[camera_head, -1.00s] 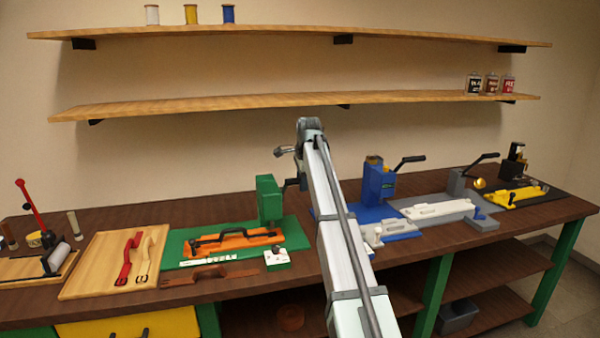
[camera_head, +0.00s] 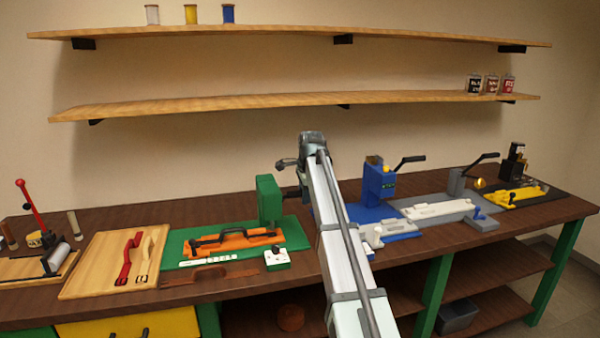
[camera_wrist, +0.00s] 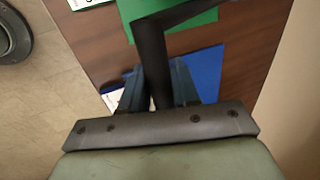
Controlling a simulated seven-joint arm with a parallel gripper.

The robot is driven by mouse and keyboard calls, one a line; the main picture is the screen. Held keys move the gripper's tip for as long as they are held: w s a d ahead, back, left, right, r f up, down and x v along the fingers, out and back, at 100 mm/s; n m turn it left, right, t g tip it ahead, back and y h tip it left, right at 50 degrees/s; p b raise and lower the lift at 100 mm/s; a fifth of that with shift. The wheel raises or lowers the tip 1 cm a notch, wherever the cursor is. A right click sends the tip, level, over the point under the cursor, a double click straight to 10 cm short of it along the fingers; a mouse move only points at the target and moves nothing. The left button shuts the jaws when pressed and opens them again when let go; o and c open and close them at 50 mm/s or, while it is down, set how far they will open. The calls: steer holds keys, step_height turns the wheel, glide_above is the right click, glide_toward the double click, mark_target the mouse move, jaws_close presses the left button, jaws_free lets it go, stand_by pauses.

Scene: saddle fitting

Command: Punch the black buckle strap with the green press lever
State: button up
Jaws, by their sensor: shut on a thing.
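The green press (camera_head: 270,203) stands on a green base plate (camera_head: 298,232) at the middle left of the bench. An orange fixture (camera_head: 262,239) lies on that plate with the black buckle strap (camera_head: 222,238) along it. In the wrist view, the black press lever (camera_wrist: 150,50) runs between the fingers of my gripper (camera_wrist: 158,80), which is shut on it. In the head view, my arm hides the gripper and most of the lever, beside the press on its right.
A board (camera_head: 100,262) with a red strap (camera_head: 128,258) and a cream strap (camera_head: 148,252) is at left. A blue press (camera_head: 378,182) stands close on the right. Shelves hang above.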

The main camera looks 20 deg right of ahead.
steer(key=shift+s+f, duration=0.3)
steer(key=shift+f, duration=0.25)
steer(key=shift+s+f, duration=0.3)
steer(key=shift+f, duration=0.3)
step_height(320, 180, down, 8)
steer(key=s, duration=0.2)
steer(key=shift+o, duration=0.6)
steer(key=shift+f, duration=0.25)
stand_by(0.5)
stand_by(0.4)
steer(key=shift+r, duration=0.1)
